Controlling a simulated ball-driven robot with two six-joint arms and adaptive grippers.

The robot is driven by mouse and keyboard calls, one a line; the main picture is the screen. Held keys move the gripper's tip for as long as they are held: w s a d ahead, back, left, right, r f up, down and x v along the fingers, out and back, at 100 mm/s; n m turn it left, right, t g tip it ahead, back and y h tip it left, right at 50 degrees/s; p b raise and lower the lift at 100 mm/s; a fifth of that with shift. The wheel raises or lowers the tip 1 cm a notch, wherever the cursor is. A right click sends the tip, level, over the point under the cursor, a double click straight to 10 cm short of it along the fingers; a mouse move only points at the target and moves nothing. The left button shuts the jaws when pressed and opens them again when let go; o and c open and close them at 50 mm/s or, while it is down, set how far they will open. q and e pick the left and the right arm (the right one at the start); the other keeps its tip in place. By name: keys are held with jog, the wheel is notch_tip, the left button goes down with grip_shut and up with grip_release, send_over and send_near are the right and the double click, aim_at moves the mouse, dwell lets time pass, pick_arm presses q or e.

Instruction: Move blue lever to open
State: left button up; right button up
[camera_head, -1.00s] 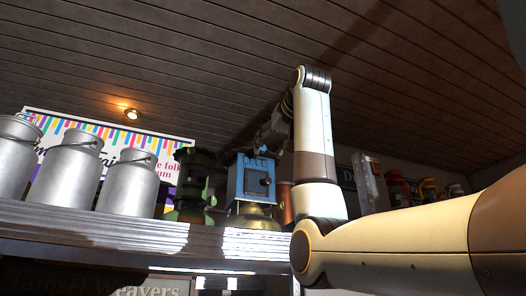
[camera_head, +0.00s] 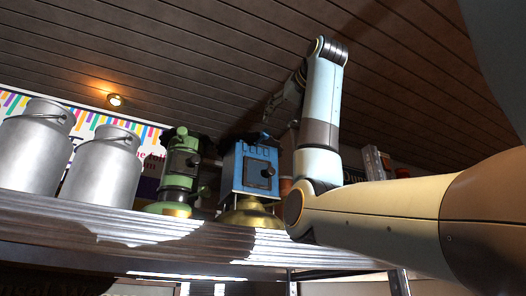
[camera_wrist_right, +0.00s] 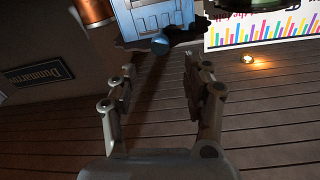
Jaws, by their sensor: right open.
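A blue box-shaped device (camera_head: 252,172) with a dark front plate stands on a round brass base on the shelf, at the middle of the head view. Its blue panelled face (camera_wrist_right: 150,17) also shows at the top of the wrist view, which is upside down. A round blue knob (camera_wrist_right: 160,43), seemingly the lever's end, sits just beyond my right fingertips. My right gripper (camera_wrist_right: 157,66) is open and empty, with the knob ahead of the gap. In the head view the right gripper (camera_head: 272,112) is dark and small, above the device. My left gripper is not in view.
The wooden shelf (camera_head: 130,222) also holds metal milk cans (camera_head: 103,170) and a green device (camera_head: 180,172) close left of the blue one. A copper-coloured cylinder (camera_wrist_right: 95,11) stands close beside the blue device in the wrist view. A slatted ceiling is above.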

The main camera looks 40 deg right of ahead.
aim_at(267, 132)
jog(key=x, duration=0.1)
jog(key=p+x, duration=0.1)
jog(key=x, duration=0.1)
jog(key=p+x, duration=0.1)
jog(key=shift+w+d+r, duration=0.1)
jog(key=shift+w+r, duration=0.1)
jog(key=shift+r, duration=0.1)
jog(key=p+x, duration=0.1)
jog(key=x, duration=0.1)
jog(key=p+x, duration=0.1)
jog(key=x, duration=0.1)
jog(key=shift+w+d+f, duration=0.1)
jog(key=shift+w+f, duration=0.15)
jog(key=shift+c, duration=1.8)
grip_shut()
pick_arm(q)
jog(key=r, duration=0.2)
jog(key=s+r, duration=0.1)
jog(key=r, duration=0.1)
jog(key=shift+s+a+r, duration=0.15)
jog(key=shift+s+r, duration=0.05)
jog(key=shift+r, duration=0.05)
